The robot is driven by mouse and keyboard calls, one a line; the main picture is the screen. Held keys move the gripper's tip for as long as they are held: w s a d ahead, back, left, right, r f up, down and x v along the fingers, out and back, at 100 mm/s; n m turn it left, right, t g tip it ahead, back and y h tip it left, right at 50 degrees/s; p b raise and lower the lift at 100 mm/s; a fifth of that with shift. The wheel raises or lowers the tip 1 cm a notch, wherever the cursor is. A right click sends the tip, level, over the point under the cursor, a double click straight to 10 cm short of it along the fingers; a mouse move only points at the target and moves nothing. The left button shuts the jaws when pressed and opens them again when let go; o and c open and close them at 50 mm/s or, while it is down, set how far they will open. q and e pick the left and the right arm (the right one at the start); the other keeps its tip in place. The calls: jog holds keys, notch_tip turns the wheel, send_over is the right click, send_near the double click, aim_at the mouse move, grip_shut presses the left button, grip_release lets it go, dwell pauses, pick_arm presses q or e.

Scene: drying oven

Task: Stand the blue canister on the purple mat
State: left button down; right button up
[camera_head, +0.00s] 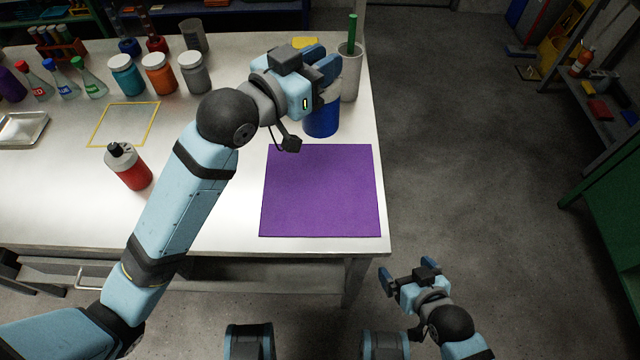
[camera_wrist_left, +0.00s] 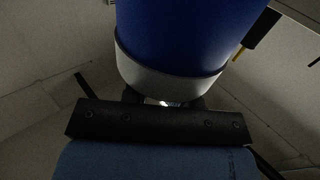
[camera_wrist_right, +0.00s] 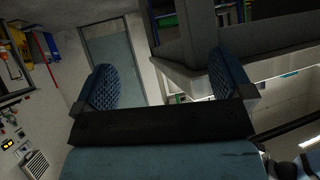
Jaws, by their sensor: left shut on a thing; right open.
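The blue canister (camera_head: 321,121) is upright or nearly so at the far edge of the purple mat (camera_head: 320,190), and its lower part looks just behind the mat. I cannot tell whether its base touches the table. My left gripper (camera_head: 326,72) is shut on the canister's upper part and hides much of it. In the left wrist view the canister (camera_wrist_left: 190,30) fills the top middle, with a pale band at its end. The mat is bare and flat. My right gripper (camera_head: 405,280) is open and empty, off the table's front right corner; its fingers (camera_wrist_right: 165,90) show apart.
A grey beaker (camera_head: 351,75) with a green rod stands close behind the canister. A red bottle (camera_head: 129,167) stands left of my left arm. Several jars (camera_head: 159,75) and bottles line the back left, with a yellow-outlined square (camera_head: 125,104) before them.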

pick_arm(q)
notch_tip(320, 180, down, 20)
jog(key=b, duration=0.2)
jog(key=shift+r, duration=0.2)
jog(key=shift+s, duration=0.1)
jog(key=c, duration=0.9)
grip_release()
jog(key=shift+f, duration=0.15)
jog(key=shift+c, duration=0.2)
jog(key=v, duration=1.2)
